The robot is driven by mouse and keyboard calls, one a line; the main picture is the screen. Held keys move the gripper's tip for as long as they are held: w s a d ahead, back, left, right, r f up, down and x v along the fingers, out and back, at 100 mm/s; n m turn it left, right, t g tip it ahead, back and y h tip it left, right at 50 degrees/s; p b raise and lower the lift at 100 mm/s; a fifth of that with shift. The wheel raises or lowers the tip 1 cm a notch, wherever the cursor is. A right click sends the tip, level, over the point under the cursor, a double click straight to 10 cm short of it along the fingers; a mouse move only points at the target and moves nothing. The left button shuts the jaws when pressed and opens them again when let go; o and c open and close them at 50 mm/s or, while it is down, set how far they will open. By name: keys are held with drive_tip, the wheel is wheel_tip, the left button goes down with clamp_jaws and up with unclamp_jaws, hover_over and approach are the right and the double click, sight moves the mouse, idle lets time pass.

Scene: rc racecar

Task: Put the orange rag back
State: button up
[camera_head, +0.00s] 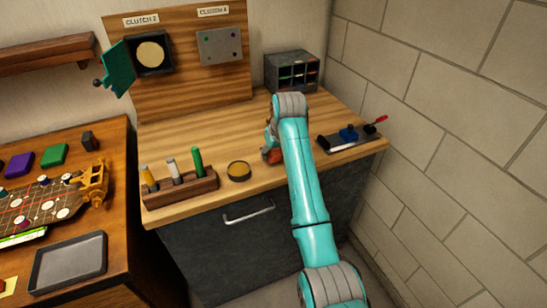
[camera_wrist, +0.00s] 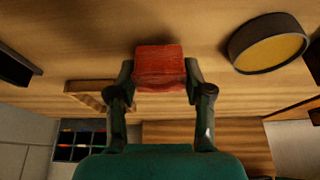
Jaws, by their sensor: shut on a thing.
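The orange rag (camera_wrist: 160,66) looks like a folded red-orange block in the wrist view. My gripper (camera_wrist: 160,82) is shut on it, with one finger at each side. In the head view a bit of the rag (camera_head: 272,156) shows at my gripper (camera_head: 270,148), low over the workbench and right of the round tin. My arm hides part of the gripper there. I cannot tell whether the rag touches the bench top. In the wrist view a shallow wooden frame (camera_wrist: 75,87) lies partly hidden behind a finger.
The round tin (camera_head: 239,171) with a yellow top stands close by, also in the wrist view (camera_wrist: 240,50). A wooden rack (camera_head: 180,188) of handled tools is left of it. A dark tray (camera_head: 336,143) with tools lies right. A cubby box (camera_head: 291,70) stands at the back.

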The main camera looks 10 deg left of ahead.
drive_tip(key=shift+f, duration=1.1)
drive_tip(key=shift+f, duration=0.1)
drive_tip(key=o, duration=1.3)
drive_tip(key=v, duration=1.2)
